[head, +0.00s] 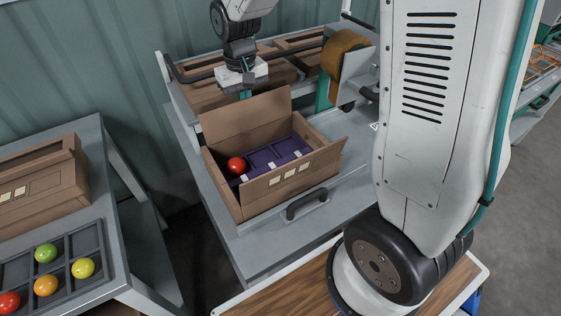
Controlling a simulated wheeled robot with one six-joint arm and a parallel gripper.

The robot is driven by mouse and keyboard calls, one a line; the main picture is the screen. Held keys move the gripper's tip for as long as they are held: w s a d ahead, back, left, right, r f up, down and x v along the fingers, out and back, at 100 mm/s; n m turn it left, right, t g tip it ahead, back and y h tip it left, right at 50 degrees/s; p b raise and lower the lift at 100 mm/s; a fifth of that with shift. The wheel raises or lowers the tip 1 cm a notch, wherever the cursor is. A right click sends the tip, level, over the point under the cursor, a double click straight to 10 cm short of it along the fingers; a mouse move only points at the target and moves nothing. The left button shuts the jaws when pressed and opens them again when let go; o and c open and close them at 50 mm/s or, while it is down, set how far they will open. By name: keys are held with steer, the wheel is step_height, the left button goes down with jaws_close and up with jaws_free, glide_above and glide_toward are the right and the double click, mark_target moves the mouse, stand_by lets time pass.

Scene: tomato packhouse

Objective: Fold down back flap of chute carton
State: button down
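The chute carton (225,197) is an open brown box on a grey bench in the middle of the head view. Its back flap (240,121) stands up at the rear edge. Its front flap (294,174), with pale labels, leans outward. Inside are a purple divided tray (262,158) and a red tomato (236,165) at the left. My gripper (245,93) points down just above and seemingly behind the back flap's top edge. The finger gap is too small to make out, and contact with the flap cannot be told.
A tape roll (341,54) on a bracket stands right of my gripper. Flat brown cartons (290,46) lie behind. A black handle (311,203) sits at the bench front. At left, another carton (40,187) and a dark tray (62,290) with tomatoes stand on a separate table.

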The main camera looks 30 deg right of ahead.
mark_target(250, 108)
steer(key=shift+s+r, duration=0.2)
steer(key=shift+s, duration=1.3)
steer(key=s+f, duration=0.1)
steer(key=s, duration=0.1)
steer(key=s+f, duration=0.2)
steer(key=shift+s+f, duration=0.25)
steer(key=shift+s, duration=0.05)
steer(key=shift+r, duration=0.15)
step_height(250, 108, up, 8)
stand_by(0.7)
stand_by(0.3)
steer(key=s+d+r, duration=0.1)
steer(key=s+r, duration=0.1)
steer(key=s, duration=0.4)
steer(key=s+d+r+t, duration=0.1)
steer(key=s+r, duration=0.2)
steer(key=s, duration=0.4)
steer(key=s+d+r, duration=0.1)
steer(key=s+r, duration=0.1)
steer(key=s, duration=0.4)
steer(key=shift+s+r, duration=0.3)
steer(key=shift+s, duration=0.05)
